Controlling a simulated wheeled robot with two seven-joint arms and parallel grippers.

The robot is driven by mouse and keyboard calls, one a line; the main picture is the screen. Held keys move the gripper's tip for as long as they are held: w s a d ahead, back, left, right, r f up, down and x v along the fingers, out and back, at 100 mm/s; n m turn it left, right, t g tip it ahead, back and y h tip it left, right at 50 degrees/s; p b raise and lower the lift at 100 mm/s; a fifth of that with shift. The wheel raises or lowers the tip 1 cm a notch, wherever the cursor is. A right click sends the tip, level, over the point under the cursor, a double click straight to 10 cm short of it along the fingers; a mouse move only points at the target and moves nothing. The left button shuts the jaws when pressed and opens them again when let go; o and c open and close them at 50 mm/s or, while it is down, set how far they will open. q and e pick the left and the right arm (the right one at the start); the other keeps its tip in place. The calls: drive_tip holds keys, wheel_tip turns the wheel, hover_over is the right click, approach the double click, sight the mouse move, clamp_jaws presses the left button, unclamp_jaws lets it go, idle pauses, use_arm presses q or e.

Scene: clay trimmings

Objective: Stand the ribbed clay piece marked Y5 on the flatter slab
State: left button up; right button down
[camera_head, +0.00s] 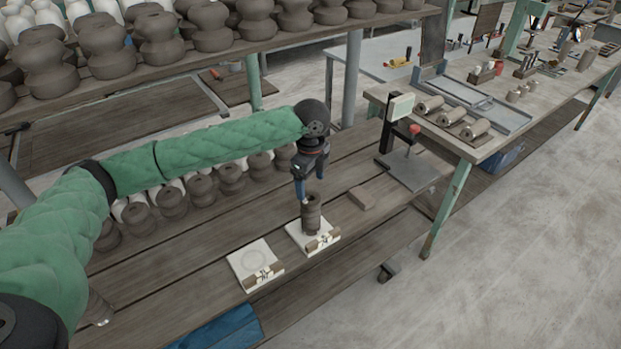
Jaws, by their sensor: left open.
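A dark ribbed clay piece (311,214) stands upright on the right-hand white slab (297,234). I cannot read a Y5 mark on it. A second white slab (251,256) lies to its left, with a faint ring on its bare top. I cannot tell which slab is flatter. My left gripper (311,189) points down at the top of the ribbed piece, open, with its blue-tipped fingers close to the piece's upper end. My right gripper is not in view.
A brown clay block (362,197) lies right of the slabs. A stand with a flat base (411,171) is behind it. Rows of clay pieces (202,189) line the bench's back, under a loaded shelf (270,42). The bench's front edge is close to the slabs.

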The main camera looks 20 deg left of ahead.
use_arm(q)
drive_tip(key=shift+r+b, duration=0.35)
drive_tip(key=shift+r, duration=1.2)
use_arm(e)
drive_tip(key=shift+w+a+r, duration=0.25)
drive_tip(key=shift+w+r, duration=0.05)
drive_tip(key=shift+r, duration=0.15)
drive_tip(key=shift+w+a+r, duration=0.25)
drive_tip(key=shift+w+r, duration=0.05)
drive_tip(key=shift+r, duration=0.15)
